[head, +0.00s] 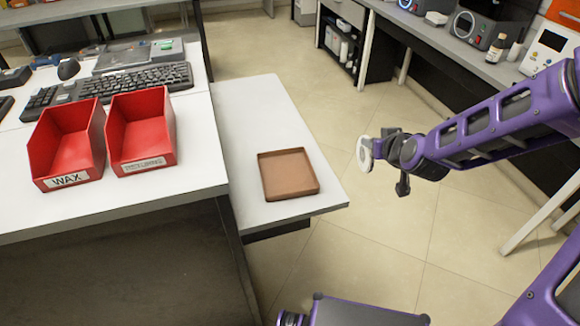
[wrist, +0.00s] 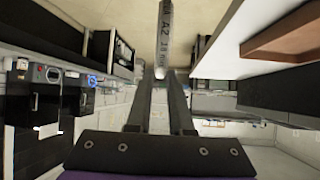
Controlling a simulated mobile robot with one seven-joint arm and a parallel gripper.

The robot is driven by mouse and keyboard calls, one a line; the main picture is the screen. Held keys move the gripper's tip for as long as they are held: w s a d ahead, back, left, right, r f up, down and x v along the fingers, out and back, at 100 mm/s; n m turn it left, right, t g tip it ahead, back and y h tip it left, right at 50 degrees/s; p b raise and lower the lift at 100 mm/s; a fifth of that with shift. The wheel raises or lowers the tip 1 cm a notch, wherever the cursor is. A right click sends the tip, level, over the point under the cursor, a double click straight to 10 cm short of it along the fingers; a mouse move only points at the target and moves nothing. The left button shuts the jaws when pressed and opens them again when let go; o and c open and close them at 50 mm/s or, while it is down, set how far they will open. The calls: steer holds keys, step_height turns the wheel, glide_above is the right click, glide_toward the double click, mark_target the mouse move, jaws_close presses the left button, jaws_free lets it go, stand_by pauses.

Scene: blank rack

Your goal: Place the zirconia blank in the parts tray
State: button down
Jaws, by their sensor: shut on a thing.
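The zirconia blank (head: 364,154) is a white disc held upright at the tip of my gripper (head: 376,148), over the floor to the right of the low table. In the wrist view the blank (wrist: 165,35) shows edge-on with "A2" on its rim, and my gripper's fingers (wrist: 163,82) are shut on it. The parts tray (head: 288,174) is a shallow brown square tray, empty, near the front right end of the low white table. Its edge also shows in the wrist view (wrist: 285,40). The blank is apart from the tray, to its right.
The low white table (head: 245,110) is clear behind the tray. Two red bins, one marked WAX (head: 67,148) and another (head: 141,133), stand on the higher desk at left with a keyboard (head: 110,88). A bench with machines (head: 475,25) stands at back right.

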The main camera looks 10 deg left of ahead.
steer(key=s+a+r+n+g+y+p, duration=0.2)
steer(key=s+a+r+n, duration=0.15)
steer(key=a+r, duration=0.4)
steer(key=s+a+r+n+g+y+p, duration=0.15)
steer(key=s+a+r, duration=0.35)
steer(key=a, duration=0.5)
step_height(320, 180, down, 10)
steer(key=b, duration=0.3)
steer(key=shift+y, duration=0.45)
steer(key=shift+a+f, duration=0.1)
steer(key=shift+f, duration=0.05)
steer(key=c, duration=0.8)
jaws_free()
